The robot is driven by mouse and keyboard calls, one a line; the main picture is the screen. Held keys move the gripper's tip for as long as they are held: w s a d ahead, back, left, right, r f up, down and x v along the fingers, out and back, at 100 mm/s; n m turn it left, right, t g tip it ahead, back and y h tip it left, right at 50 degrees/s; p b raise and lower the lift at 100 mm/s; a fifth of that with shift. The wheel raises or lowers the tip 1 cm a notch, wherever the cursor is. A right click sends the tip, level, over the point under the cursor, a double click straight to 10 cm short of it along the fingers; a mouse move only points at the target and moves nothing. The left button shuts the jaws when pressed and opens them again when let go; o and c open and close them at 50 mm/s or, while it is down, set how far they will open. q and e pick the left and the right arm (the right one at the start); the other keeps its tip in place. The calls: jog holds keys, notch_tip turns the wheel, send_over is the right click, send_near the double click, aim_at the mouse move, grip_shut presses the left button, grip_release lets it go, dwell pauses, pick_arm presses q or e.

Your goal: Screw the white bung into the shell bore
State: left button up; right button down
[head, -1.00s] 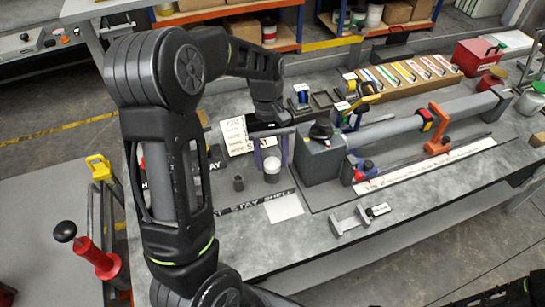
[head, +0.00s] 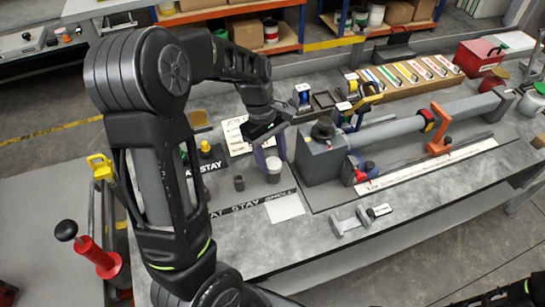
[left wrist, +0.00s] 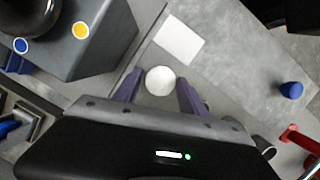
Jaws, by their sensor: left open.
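The white bung appears to be the round white-topped grey piece (head: 273,172) standing on the bench, left of the grey block. In the left wrist view its round white top (left wrist: 160,80) shows between my two purple fingers. My left gripper (head: 271,152) is open, pointing down over this piece, with a finger on either side; I cannot tell whether they touch it. A small dark grey cylinder (head: 239,183) stands to its left. Which part holds the shell bore is not clear. My right gripper is out of view.
The grey block (head: 321,158) with a long tube stands close on the right. A white card (head: 285,207) lies in front on the bench. A metal tool (head: 355,222) lies further right. A blue piece (left wrist: 291,90) shows in the left wrist view.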

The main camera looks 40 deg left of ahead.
pick_arm(q)
jog(key=n+t, duration=0.1)
jog(key=n, duration=0.3)
jog(key=shift+s, duration=0.15)
jog(key=shift+n, duration=0.3)
jog(key=n+t, duration=0.1)
jog(key=n, duration=0.3)
grip_shut()
jog(key=m, duration=0.4)
jog(key=shift+g, duration=0.4)
